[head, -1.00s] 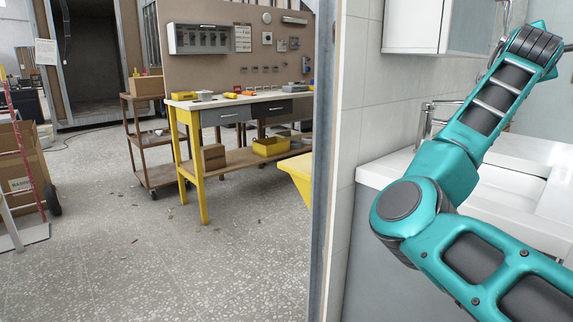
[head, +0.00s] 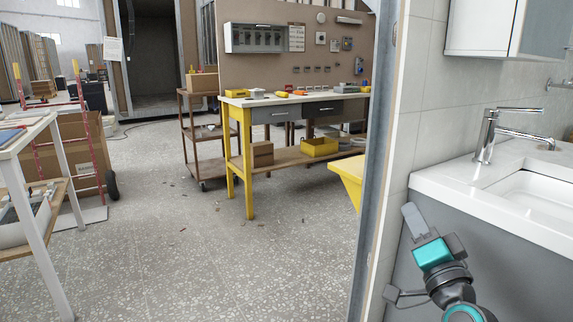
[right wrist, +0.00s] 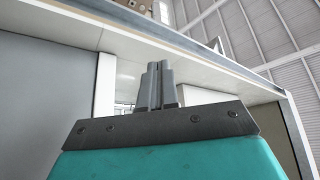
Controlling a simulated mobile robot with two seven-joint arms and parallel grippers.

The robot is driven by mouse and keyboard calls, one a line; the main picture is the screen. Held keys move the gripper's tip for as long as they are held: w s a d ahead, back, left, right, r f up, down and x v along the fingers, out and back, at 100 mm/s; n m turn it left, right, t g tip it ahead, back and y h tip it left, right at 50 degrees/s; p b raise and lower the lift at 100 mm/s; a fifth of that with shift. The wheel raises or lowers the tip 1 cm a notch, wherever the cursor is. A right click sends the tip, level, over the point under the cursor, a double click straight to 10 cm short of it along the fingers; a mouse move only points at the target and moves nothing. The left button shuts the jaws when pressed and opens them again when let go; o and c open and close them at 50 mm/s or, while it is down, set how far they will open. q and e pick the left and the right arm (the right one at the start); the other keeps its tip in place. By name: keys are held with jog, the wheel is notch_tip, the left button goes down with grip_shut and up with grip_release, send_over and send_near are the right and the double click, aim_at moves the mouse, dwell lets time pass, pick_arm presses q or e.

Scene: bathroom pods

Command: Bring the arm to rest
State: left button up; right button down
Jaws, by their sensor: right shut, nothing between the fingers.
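My right gripper (head: 413,217) shows at the lower right of the head view, in front of the grey vanity front (head: 452,228) and below the white counter edge. It points up and a little to the left. In the right wrist view its grey fingers (right wrist: 160,84) are shut together with nothing between them. The teal and black right wrist is below it, at the bottom edge of the picture. My left gripper is in neither view.
A chrome tap (head: 487,138) and white basin (head: 545,183) are above the gripper at right. A metal-edged tiled wall end (head: 375,190) stands to its left. Beyond are a yellow-legged workbench (head: 249,165), a brown trolley (head: 195,140) and open speckled floor (head: 200,250).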

jog(key=s+a+f+n+g+y, duration=0.1)
jog(key=s+a+f+n+g, duration=0.35)
jog(key=s+f, duration=0.35)
jog(key=s+a+f+n+g+y, duration=0.1)
jog(key=s+a+f+n+g, duration=0.35)
jog(key=f, duration=0.55)
jog(key=s+a+f+n+g+y, duration=0.1)
jog(key=s+a+f+n+g, duration=0.3)
jog(key=s+f, duration=0.5)
pick_arm(q)
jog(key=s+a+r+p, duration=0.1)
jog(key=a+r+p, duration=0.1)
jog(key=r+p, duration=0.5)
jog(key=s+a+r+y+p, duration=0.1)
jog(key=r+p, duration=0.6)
jog(key=p, duration=0.8)
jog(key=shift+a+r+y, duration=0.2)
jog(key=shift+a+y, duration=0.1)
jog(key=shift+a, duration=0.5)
pick_arm(e)
jog(key=s+d+r+t+h, duration=0.1)
jog(key=d+r, duration=0.3)
jog(key=r, duration=1)
jog(key=shift+d+r+m+t+h, duration=0.15)
jog(key=shift+r+m+t+h, duration=0.15)
jog(key=shift+m+t+h, duration=0.1)
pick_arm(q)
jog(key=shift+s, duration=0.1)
pick_arm(e)
jog(key=shift+s, duration=0.1)
